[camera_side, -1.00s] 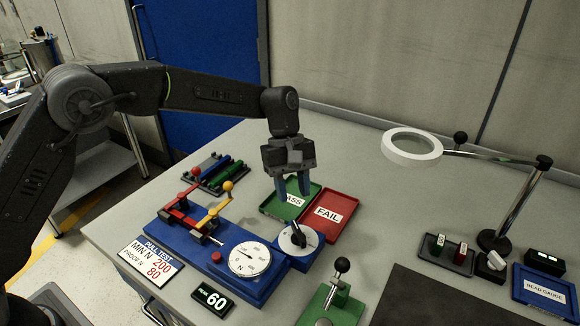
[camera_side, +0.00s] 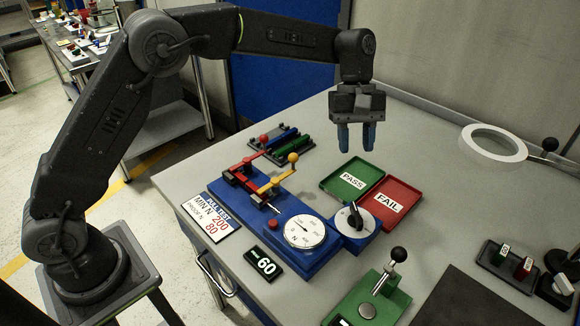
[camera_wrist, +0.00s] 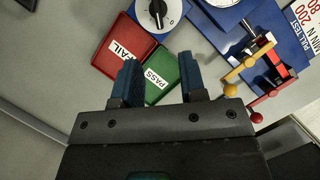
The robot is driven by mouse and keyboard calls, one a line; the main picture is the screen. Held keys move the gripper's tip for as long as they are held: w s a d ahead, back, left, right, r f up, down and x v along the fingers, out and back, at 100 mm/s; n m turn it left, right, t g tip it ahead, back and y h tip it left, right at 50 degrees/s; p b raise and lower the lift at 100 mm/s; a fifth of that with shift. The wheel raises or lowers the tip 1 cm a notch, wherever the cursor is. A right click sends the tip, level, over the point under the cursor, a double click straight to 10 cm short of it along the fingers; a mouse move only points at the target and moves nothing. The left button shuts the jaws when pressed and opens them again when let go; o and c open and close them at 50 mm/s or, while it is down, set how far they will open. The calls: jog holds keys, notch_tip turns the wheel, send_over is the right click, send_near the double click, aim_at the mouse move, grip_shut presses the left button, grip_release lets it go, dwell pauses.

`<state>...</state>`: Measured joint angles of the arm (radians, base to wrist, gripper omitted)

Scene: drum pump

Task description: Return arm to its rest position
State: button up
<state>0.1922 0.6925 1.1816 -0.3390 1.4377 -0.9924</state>
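My gripper (camera_side: 356,137) hangs pointing down above the grey bench, behind the green PASS tray (camera_side: 368,166) in the side view. Its two blue fingers are apart with nothing between them. In the wrist view my gripper (camera_wrist: 160,82) shows the same gap, with the PASS tray (camera_wrist: 158,88) seen below and between the fingers. The red FAIL tray (camera_side: 406,196) lies beside the PASS tray. Both trays look empty apart from their labels. My arm reaches out from its base at the left, with its elbow raised.
A blue pull tester (camera_side: 303,262) with a dial and red and yellow levers stands in front. A black knob (camera_side: 355,214) sits on its right part. A green fixture (camera_side: 372,300) is at the front. A ring magnifier (camera_side: 492,146) overhangs the right.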

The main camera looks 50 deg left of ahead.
jog(key=s+a+r+m+t+y, duration=0.1)
jog(key=s+a+r+m+t, duration=0.1)
jog(key=s+a+r, duration=0.4)
jog(key=s+a+r+m+t, duration=0.2)
jog(key=s+a+r+m, duration=0.15)
jog(key=s, duration=0.35)
jog(key=s+a+f+m+t+y, duration=0.1)
jog(key=s+a+f+m+t, duration=0.1)
jog(key=s, duration=0.5)
jog(key=s+a+f+m+t+y, duration=0.1)
jog(key=s+a+m+t, duration=0.1)
jog(key=s, duration=0.6)
jog(key=shift+s+a+f, duration=0.3)
jog(key=shift+a+f, duration=0.1)
jog(key=shift+a, duration=0.45)
jog(key=shift+w+r+m, duration=0.1)
jog(key=shift+m, duration=0.15)
